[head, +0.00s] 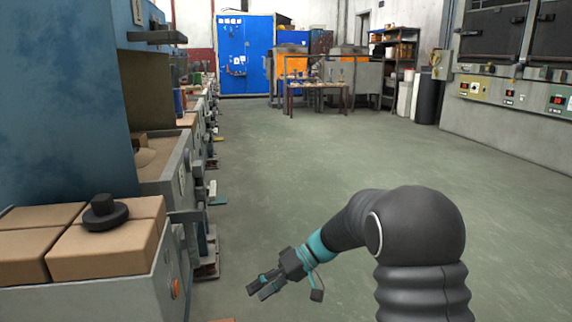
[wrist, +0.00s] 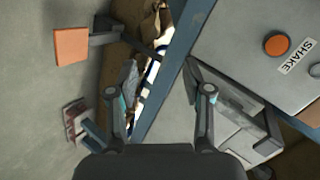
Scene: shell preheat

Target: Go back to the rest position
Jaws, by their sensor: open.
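My gripper (head: 262,286) hangs over the floor to the right of the row of machines in the head view, its fingers pointing left and down. In the wrist view its two fingers (wrist: 163,92) stand wide apart with nothing between them. My dark arm runs from the lower right of the head view down to the gripper. No held object shows in either view.
A grey machine (head: 172,190) with boxes (head: 105,252) and a black knob-shaped part (head: 105,212) stands close on the left. The wrist view shows its orange button (wrist: 277,44) and an orange pedal (wrist: 72,47). The floor (head: 290,170) ahead is clear.

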